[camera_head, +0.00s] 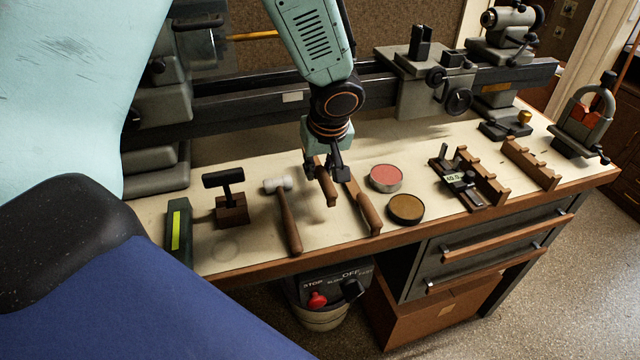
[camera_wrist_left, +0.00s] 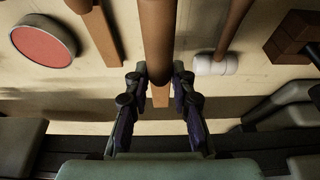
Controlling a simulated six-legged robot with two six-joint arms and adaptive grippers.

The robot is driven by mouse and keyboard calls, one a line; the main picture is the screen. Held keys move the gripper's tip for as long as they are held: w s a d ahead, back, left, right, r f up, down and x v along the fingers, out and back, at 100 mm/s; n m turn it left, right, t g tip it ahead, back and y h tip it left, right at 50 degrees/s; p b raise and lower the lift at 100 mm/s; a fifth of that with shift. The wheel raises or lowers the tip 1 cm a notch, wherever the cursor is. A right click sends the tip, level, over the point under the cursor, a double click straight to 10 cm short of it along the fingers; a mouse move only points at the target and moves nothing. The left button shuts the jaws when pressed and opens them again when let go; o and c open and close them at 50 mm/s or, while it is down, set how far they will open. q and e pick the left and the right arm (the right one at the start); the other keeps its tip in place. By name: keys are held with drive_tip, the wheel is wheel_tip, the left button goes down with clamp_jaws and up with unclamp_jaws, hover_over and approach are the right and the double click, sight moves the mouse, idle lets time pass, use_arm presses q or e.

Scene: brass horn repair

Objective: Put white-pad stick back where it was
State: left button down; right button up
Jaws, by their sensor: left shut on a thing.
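My left gripper (camera_head: 324,172) is shut on a stick with a round brown handle (camera_head: 329,192). In the left wrist view, the handle (camera_wrist_left: 156,40) runs between the fingers (camera_wrist_left: 159,77), with a paler wooden part (camera_wrist_left: 160,96) showing behind them. The held stick looks to be above the bench. No white pad shows on it; its far end is hidden by the gripper. A second brown-handled stick (camera_head: 363,206) lies on the bench just right of the gripper. It also shows in the wrist view (camera_wrist_left: 102,36). My right gripper is not in view.
A white-headed mallet (camera_head: 288,217) lies left of the gripper. A red-topped tin (camera_head: 385,178) and a brown round tin (camera_head: 405,208) stand to the right. A small block with a black-headed tool (camera_head: 231,208) stands further left. The lathe bed (camera_head: 240,106) runs behind.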

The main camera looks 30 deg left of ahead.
sight(319, 194)
use_arm(q)
wheel_tip(319, 194, down, 3)
drive_tip(key=shift+s+a+f+b, duration=0.1)
drive_tip(key=shift+f+b, duration=0.1)
drive_tip(key=shift+b, duration=0.25)
drive_tip(key=shift+f, duration=0.2)
drive_tip(key=shift+f, duration=0.15)
drive_tip(key=c, duration=1.1)
unclamp_jaws()
drive_tip(key=shift+c, duration=0.2)
